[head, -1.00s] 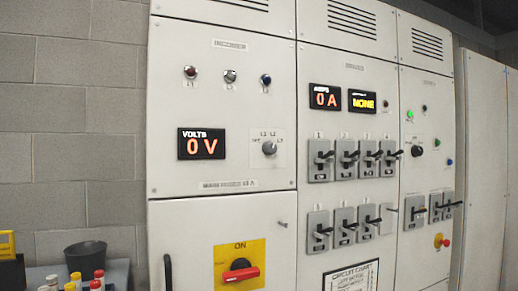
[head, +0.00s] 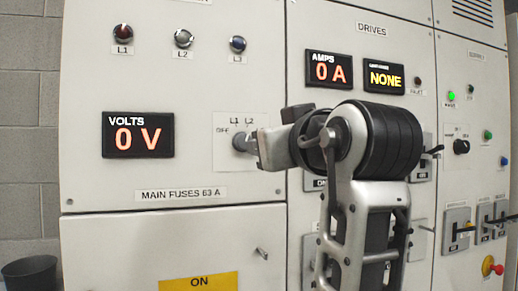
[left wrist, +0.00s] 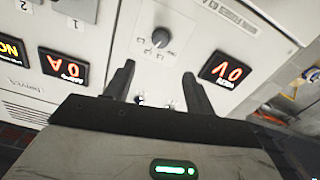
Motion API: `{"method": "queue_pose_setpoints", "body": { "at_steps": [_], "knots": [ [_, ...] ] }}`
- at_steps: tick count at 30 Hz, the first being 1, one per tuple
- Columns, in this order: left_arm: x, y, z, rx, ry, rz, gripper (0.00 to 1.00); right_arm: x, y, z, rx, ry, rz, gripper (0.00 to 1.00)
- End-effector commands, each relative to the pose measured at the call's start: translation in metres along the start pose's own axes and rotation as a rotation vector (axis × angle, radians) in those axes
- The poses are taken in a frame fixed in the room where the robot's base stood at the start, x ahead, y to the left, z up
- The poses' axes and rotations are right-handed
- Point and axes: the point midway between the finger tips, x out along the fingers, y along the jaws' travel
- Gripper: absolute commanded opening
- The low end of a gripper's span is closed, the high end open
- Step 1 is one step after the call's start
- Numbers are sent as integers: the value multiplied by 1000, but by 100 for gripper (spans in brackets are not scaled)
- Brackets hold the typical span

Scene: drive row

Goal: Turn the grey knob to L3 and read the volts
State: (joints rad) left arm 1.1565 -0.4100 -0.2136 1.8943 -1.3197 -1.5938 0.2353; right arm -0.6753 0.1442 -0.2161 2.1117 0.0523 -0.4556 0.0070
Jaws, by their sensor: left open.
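The grey knob (head: 240,142) is on the upper left panel, right of the VOLTS display (head: 138,135), which reads 0 V. OFF, L1 and L2 marks show around it; my arm covers the L3 side in the head view. In the left wrist view the picture is upside down, and the knob (left wrist: 159,38) and the volts display (left wrist: 221,69) both show. My left gripper (left wrist: 158,80) is open and empty, its dark fingers pointing at the panel, with the knob beyond them and not visibly gripped. I cannot tell where the knob points. My right gripper is not in view.
Lamps L1, L2 and L3 (head: 238,44) sit above the display. The AMPS display (head: 329,70) reads 0 A and the one beside it reads NONE. My arm hides several switches. A yellow ON plate (head: 199,283) is below, and a dark bucket (head: 30,272) stands lower left.

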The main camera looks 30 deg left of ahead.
Motion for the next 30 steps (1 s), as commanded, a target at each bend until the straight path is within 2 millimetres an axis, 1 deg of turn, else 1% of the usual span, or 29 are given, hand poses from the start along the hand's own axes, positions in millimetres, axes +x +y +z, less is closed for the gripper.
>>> {"method": "queue_pose_setpoints", "body": {
  "at_steps": [2,5,15,21,25,30],
  "knots": [
    [6,-1,-2,-4,-2,-4,55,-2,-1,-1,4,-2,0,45],
    [21,-1,-2,-2,-4,-4,55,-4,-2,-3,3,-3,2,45],
    [96,-1,-4,2,1,-6,55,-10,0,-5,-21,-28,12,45],
    [132,-1,-3,0,1,-3,55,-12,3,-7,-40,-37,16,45],
    [148,0,-2,0,1,-2,55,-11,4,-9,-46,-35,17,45],
    [156,0,-1,-1,1,-1,55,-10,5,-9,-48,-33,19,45]
  ]
}}
